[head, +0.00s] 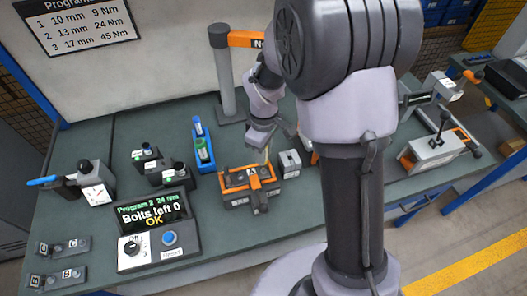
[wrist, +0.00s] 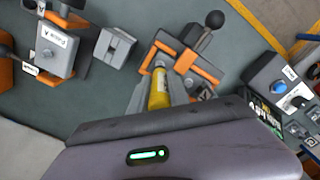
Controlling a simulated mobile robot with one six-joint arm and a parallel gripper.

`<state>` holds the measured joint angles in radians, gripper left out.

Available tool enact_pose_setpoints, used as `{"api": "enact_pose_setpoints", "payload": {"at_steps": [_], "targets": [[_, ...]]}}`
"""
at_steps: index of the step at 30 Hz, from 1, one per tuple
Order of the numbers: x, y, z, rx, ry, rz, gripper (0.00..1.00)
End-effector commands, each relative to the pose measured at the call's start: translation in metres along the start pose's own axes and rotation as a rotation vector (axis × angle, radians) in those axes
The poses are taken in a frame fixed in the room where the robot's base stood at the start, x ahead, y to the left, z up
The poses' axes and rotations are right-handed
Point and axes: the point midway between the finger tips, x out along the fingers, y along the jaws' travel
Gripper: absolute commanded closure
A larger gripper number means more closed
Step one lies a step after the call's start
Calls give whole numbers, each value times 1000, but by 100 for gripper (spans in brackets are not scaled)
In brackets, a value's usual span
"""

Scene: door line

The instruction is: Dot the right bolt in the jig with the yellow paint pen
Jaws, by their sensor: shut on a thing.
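My gripper (wrist: 158,100) is shut on the yellow paint pen (wrist: 159,88), which points down at the jig. The orange and grey jig (wrist: 192,66) lies under the pen in the wrist view; it also shows in the head view (head: 236,200), in front of my gripper (head: 265,155). The pen tip is over or at the jig's end nearest the small grey block, the right end in the head view. I cannot tell whether it touches a bolt. The bolt there is hidden or too small to make out, and no paint dot is visible.
A small grey block (head: 289,163) stands right of the jig. A holder with a blue and a green pen (head: 203,148) stands behind left. The controller (head: 158,232) reads "Bolts left 0 OK". A grey post (head: 224,80) rises behind.

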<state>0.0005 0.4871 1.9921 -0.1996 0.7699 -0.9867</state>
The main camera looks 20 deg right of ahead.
Motion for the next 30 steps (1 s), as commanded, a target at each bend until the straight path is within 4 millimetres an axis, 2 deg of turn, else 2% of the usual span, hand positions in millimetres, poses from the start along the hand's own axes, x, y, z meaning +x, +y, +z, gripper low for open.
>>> {"api": "enact_pose_setpoints", "payload": {"at_steps": [30], "targets": [[10,0,0,0,0,0,100]]}}
